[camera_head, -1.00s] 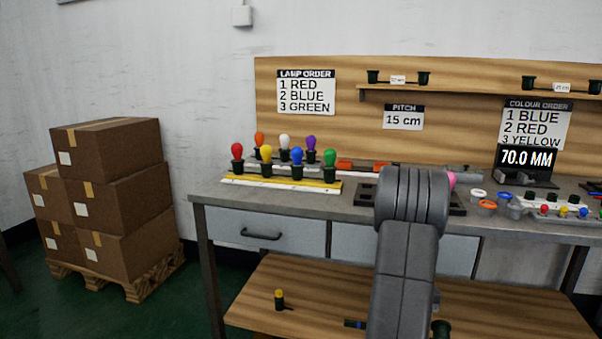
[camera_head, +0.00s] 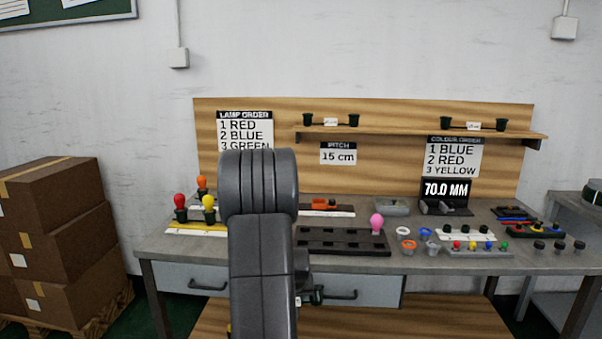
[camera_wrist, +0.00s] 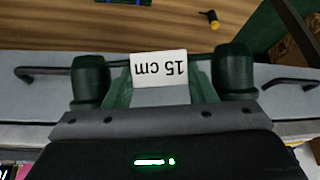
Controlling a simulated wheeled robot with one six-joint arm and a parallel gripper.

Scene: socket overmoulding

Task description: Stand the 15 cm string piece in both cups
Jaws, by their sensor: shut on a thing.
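The string piece (camera_wrist: 232,72) has two dark green sockets joined by a thin cable, with a white 15 cm tag (camera_wrist: 160,70) upside down in the wrist view. My gripper (camera_wrist: 160,92) is shut on it between the sockets. In the head view my arm hides the gripper; one end of the string piece (camera_head: 316,295) shows beside the arm, in front of the bench drawers. A dark board with recesses (camera_head: 315,252) lies on the bench, with a pink lamp (camera_head: 377,223) at its right. I cannot tell which holders are the two cups.
The grey bench (camera_head: 165,246) carries lamps on a yellow-edged strip (camera_head: 195,229) at left and ringed cups (camera_head: 408,245) at right. Two more string pieces (camera_head: 340,124) (camera_head: 473,129) stand on the upper shelf. A display (camera_head: 446,190) reads 70.0 MM. Boxes (camera_head: 65,255) are stacked at left.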

